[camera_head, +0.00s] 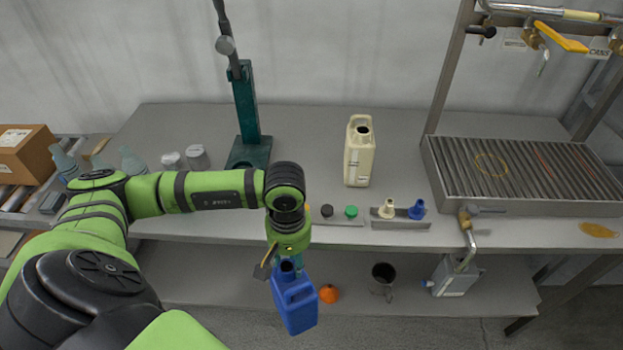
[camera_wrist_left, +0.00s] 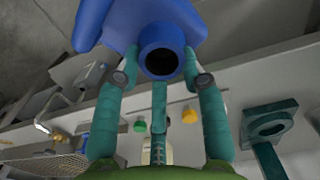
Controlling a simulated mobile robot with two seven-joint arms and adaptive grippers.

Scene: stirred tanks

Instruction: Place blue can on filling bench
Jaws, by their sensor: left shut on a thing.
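A blue can (camera_head: 295,301) with an open dark mouth hangs from my left gripper (camera_head: 289,264), slightly tilted, in front of the bench's front edge. In the left wrist view the can's neck (camera_wrist_left: 161,52) sits between the teal fingers of the gripper (camera_wrist_left: 160,75), which is shut on it. The filling bench (camera_head: 392,128) is a grey metal table behind the can. A cream can (camera_head: 359,155) stands upright on it. My right gripper is not in view.
On the bench stand a green press stand (camera_head: 249,115), grey jars (camera_head: 197,157), a green cap (camera_head: 351,212), a cream stopper (camera_head: 387,209) and a blue stopper (camera_head: 417,209). A slatted grate (camera_head: 522,172) fills the right. An orange funnel (camera_head: 329,293) lies on the lower shelf.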

